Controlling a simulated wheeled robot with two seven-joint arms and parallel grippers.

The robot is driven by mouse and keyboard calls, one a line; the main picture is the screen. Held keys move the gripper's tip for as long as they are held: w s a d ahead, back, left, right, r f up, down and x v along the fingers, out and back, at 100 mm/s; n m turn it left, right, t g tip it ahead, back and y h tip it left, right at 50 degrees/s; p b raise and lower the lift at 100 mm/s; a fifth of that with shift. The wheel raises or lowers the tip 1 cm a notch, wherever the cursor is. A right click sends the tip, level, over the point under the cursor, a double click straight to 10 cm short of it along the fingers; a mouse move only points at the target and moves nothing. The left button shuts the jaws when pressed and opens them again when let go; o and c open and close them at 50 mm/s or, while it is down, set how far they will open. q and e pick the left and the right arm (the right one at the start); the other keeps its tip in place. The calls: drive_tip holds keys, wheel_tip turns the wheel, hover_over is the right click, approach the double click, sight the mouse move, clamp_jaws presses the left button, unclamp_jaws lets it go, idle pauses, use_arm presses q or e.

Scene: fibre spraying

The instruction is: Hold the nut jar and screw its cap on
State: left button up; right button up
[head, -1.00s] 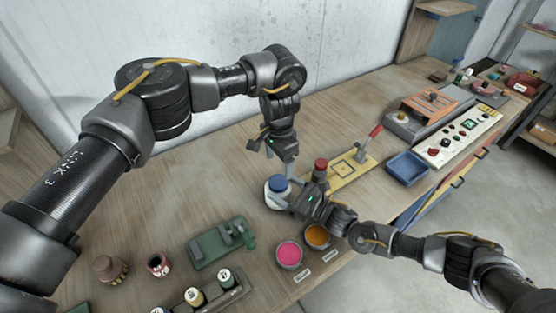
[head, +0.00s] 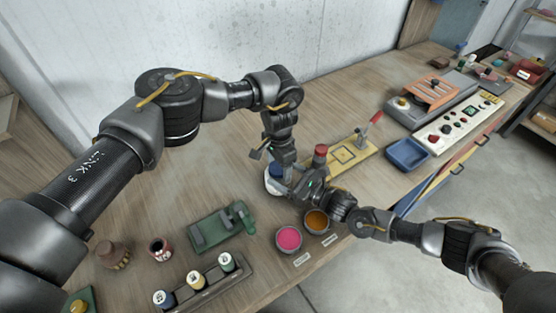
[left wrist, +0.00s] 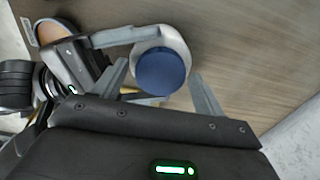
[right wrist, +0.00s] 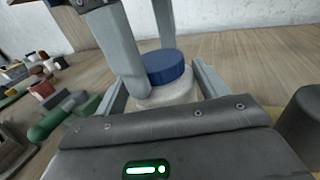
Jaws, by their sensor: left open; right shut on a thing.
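The nut jar is a whitish, round jar (right wrist: 168,94) standing on the bench, mostly hidden in the head view (head: 269,186). Its blue cap (right wrist: 163,66) sits on top of it; how tightly cannot be told. The cap shows from above in the left wrist view (left wrist: 161,72). My right gripper (right wrist: 160,88) is shut on the jar's body from the side. My left gripper (left wrist: 160,75) points down from above, open, with its fingers on either side of the cap and apart from it. In the head view it partly covers the cap (head: 275,172).
Pink (head: 289,238) and orange (head: 316,221) cups stand just in front of the right gripper. A green device (head: 222,229) and a spool rack (head: 207,289) lie front left. A yellow plate with a red lever (head: 352,153) and a blue tray (head: 407,154) are to the right.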

use_arm(q)
drive_tip(key=c, duration=1)
drive_tip(key=m, duration=0.6)
drive_tip(key=shift+m, duration=0.3)
drive_tip(key=shift+s, duration=0.1)
drive_tip(key=o, duration=1.1)
use_arm(e)
drive_tip(key=shift+w, duration=0.1)
drive_tip(key=shift+d, duration=0.1)
